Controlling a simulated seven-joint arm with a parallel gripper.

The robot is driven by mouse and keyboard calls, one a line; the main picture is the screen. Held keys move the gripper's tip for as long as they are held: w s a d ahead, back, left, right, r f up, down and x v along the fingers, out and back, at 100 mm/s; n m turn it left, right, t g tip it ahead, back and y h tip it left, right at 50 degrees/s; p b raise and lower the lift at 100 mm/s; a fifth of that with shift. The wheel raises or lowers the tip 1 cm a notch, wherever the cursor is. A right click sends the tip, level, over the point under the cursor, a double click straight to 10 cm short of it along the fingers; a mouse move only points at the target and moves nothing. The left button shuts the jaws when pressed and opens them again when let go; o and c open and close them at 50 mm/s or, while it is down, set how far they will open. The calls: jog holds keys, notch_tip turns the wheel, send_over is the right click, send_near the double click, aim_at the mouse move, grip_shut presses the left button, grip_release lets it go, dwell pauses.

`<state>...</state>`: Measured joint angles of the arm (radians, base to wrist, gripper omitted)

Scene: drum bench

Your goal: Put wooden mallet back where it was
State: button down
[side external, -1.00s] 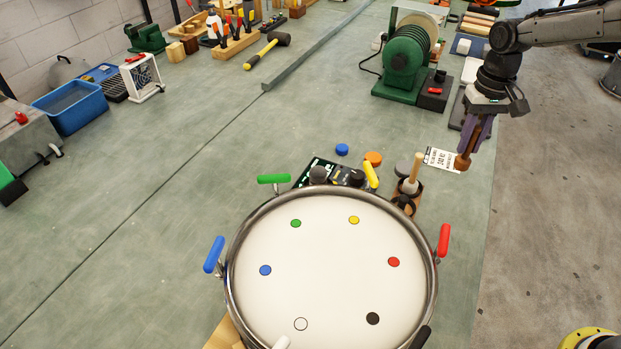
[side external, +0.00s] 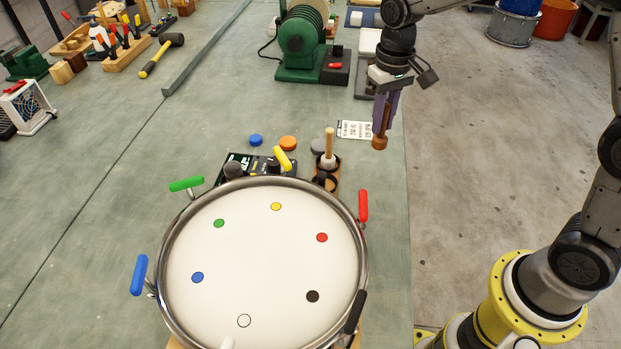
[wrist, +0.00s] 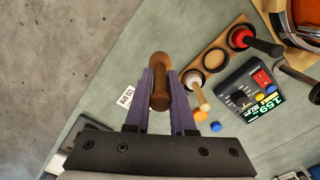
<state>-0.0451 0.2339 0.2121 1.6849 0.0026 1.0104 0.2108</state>
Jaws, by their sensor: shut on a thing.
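The wooden mallet (side external: 379,142) is brown and held in my gripper (side external: 382,118), its rounded head lowest in the side view. In the wrist view the mallet (wrist: 160,82) lies between the two purple fingers of my gripper (wrist: 161,95). The fingers are shut on it. The wooden rack (side external: 333,184) with black rings stands left of the held mallet, apart from it. In the wrist view the rack (wrist: 225,40) shows a middle ring that is empty. A pale-handled mallet (side external: 329,145) stands in one end ring; a red-and-black-handled one (wrist: 262,45) is at the other.
A steel drum (side external: 265,250) with coloured clamp handles stands in front of the rack. A black electronic box (wrist: 252,92) is beside the rack. A white label card (side external: 354,130), an orange cap (side external: 288,143) and a blue cap (side external: 256,140) lie nearby. The bench edge is close on the right.

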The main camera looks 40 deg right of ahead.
jog(key=s+a+r+n, duration=0.45)
jog(key=s+a, duration=0.35)
jog(key=s, duration=0.2)
jog(key=shift+m, duration=0.35)
jog(key=shift+w+a+f, duration=0.7)
jog(key=shift+w+f, duration=1.35)
jog(key=shift+w, duration=0.2)
jog(key=shift+w+a+f, duration=0.65)
jog(key=shift+w+f, duration=1.4)
jog(key=shift+w, duration=0.15)
jog(key=shift+w+a+f, duration=0.7)
jog(key=shift+w+f, duration=1.35)
jog(key=shift+w, duration=0.2)
jog(key=shift+f, duration=0.15)
jog(key=c, duration=0.8)
grip_release()
jog(key=shift+o, duration=0.2)
